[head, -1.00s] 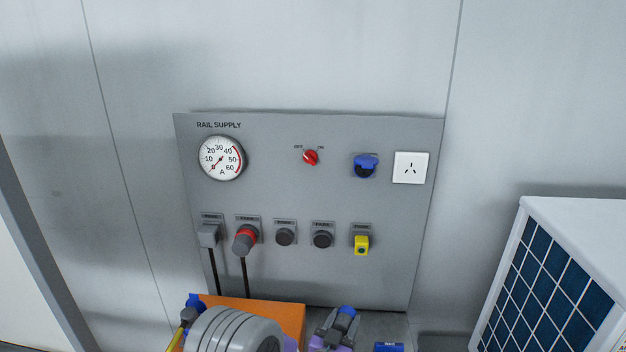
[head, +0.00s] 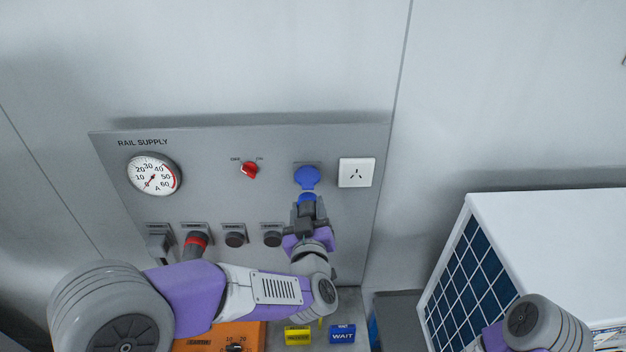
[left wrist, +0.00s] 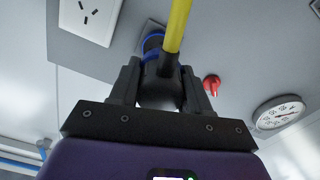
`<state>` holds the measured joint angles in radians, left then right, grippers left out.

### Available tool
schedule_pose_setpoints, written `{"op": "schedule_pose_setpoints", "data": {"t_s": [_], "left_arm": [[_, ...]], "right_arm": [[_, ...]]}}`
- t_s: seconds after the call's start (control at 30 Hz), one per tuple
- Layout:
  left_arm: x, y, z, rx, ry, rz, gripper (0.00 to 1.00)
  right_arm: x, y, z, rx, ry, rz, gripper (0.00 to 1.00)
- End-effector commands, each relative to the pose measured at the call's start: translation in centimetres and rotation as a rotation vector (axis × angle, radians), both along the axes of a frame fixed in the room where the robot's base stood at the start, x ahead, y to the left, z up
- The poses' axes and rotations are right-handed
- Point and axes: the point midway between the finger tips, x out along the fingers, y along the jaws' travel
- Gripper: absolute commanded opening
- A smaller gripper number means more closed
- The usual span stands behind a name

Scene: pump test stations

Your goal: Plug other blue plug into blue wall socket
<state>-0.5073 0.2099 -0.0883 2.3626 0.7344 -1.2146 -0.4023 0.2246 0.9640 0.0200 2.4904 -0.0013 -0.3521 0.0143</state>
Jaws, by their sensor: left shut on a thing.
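The blue wall socket (head: 307,177) is on the grey panel, left of the white outlet, with its round blue lid showing. My left gripper (head: 306,212) is just below the lid, shut on the blue plug (head: 307,199), whose blue end points up at the socket. In the left wrist view the plug's dark body (left wrist: 158,80) sits between the fingers, with its yellow cable (left wrist: 177,25) running across it. A blue ring (left wrist: 152,42) shows beyond its end, close to the panel. I cannot tell whether the plug is inside the socket. My right gripper is out of view.
The panel carries a gauge (head: 153,174), a red switch (head: 249,170), a white outlet (head: 356,172) and a lower row of sockets, one with a red plug (head: 196,243). A white cabinet (head: 560,230) with a blue grille stands at right.

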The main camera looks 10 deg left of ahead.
Motion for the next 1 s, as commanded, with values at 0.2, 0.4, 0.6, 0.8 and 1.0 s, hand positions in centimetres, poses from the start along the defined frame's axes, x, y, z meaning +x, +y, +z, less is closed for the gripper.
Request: {"op": "schedule_pose_setpoints", "data": {"t_s": [0.2,0.4,0.6,0.8,1.0], "left_arm": [[0.3,0.0,0.7,-0.009,-0.002,0.006,0.0],[1.9,0.5,0.7,-0.009,-0.003,0.006,0.0],[3.7,1.1,0.7,-0.008,-0.002,0.006,0.0],[4.9,1.4,0.7,-0.007,-0.004,0.005,0.0],[5.3,1.5,0.7,-0.007,-0.003,0.004,0.0]], "right_arm": [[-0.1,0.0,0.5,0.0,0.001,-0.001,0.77],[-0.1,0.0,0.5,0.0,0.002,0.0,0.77],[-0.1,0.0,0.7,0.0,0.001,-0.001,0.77],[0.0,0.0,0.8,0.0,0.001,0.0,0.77],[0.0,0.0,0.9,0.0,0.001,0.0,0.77]]}}
